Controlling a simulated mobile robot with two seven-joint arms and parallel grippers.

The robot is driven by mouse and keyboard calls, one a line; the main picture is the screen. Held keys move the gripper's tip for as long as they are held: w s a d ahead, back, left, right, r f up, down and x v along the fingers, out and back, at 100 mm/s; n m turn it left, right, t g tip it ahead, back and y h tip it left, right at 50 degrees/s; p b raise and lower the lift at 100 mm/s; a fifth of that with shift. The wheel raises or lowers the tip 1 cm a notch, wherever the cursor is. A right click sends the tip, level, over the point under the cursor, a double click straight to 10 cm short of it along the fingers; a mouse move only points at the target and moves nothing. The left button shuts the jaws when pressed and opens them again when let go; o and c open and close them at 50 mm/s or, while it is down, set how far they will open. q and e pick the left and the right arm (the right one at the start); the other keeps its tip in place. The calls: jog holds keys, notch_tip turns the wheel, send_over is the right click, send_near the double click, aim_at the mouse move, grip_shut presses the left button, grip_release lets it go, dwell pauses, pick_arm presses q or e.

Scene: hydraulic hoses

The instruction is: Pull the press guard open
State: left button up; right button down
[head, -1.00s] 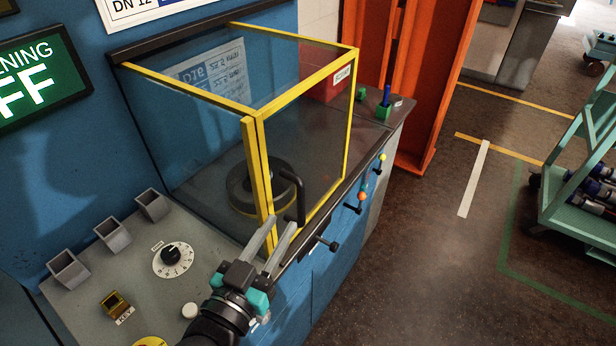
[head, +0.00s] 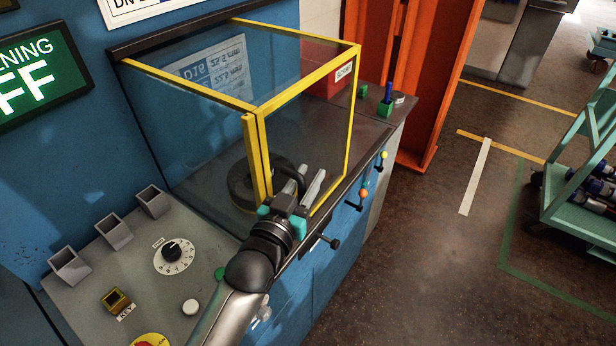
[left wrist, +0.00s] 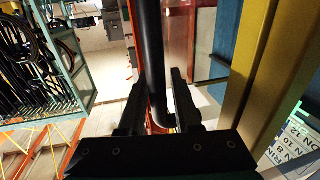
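The press guard (head: 265,155) is a clear box with yellow edges over the press, and it looks closed. Its black bar handle is mostly hidden by my gripper in the head view. In the left wrist view the handle (left wrist: 153,50) runs between my two fingers. My left gripper (head: 307,182) is at the handle, its fingers apart on either side of the bar; it also shows in the left wrist view (left wrist: 160,103). I cannot tell whether either finger touches the bar. My right gripper is not in view.
A grey control panel (head: 215,262) with a dial and several square holders lies left of my arm. Small knobs (head: 364,193) stick out along the bench front. An orange post (head: 405,90) stands behind. The floor at right is open up to a green cart (head: 580,215).

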pick_arm(q)
grip_shut()
dwell(1.5)
